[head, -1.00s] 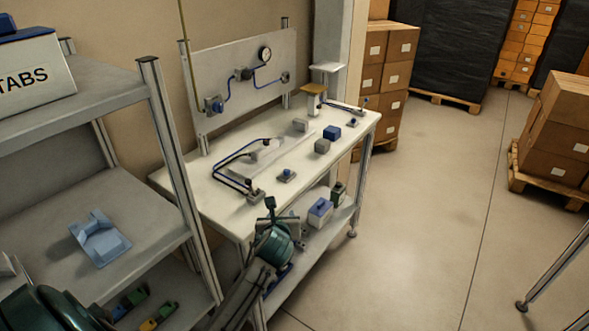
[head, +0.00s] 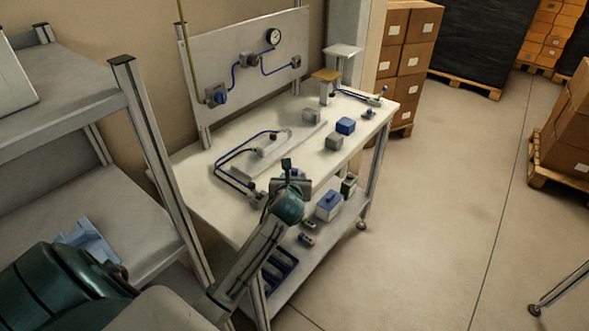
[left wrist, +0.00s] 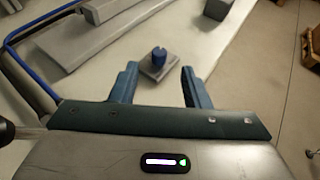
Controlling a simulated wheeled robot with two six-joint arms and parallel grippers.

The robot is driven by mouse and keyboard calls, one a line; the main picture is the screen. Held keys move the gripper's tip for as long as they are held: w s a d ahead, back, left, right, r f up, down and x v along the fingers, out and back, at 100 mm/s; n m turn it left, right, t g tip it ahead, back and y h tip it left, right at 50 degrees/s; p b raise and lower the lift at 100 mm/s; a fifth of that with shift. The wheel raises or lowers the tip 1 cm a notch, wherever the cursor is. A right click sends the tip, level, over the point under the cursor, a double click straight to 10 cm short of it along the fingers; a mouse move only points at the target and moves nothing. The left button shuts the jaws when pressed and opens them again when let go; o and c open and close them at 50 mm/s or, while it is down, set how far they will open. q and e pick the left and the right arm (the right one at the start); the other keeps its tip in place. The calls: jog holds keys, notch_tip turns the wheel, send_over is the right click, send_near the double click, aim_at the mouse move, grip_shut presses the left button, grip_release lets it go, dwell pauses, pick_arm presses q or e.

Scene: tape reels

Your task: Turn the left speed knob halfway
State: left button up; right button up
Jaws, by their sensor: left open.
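The left speed knob is a small blue knob (left wrist: 158,57) on a square grey base plate (left wrist: 160,70). In the left wrist view it is ahead of my left gripper (left wrist: 160,72), framed between the two spread teal fingers and apart from both. In the head view my left gripper (head: 289,180) is over the front edge of the white workbench (head: 222,205) and largely hides this knob. My left gripper is open and empty. Another small blue knob (head: 369,113) sits farther right on the bench. My right gripper is not in view.
A blue block (head: 345,126) and a grey block (head: 334,142) lie beyond the gripper. A grey fixture with hoses (head: 262,148) is to the left. An upright panel (head: 250,62) with a gauge backs the bench. A grey shelf rack (head: 150,150) stands at the left.

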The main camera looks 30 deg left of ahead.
aim_at(294, 171)
pick_arm(q)
jog(key=x, duration=0.3)
jog(key=shift+w+a+f, duration=0.15)
jog(key=shift+w, duration=0.1)
jog(key=x, duration=0.2)
jog(key=shift+w+a+f+p, duration=0.2)
jog(key=shift+w+p, duration=0.1)
jog(key=shift+p, duration=0.1)
jog(key=shift+w, duration=0.1)
jog(key=shift+f, duration=0.1)
jog(key=shift+c, duration=1.2)
grip_shut()
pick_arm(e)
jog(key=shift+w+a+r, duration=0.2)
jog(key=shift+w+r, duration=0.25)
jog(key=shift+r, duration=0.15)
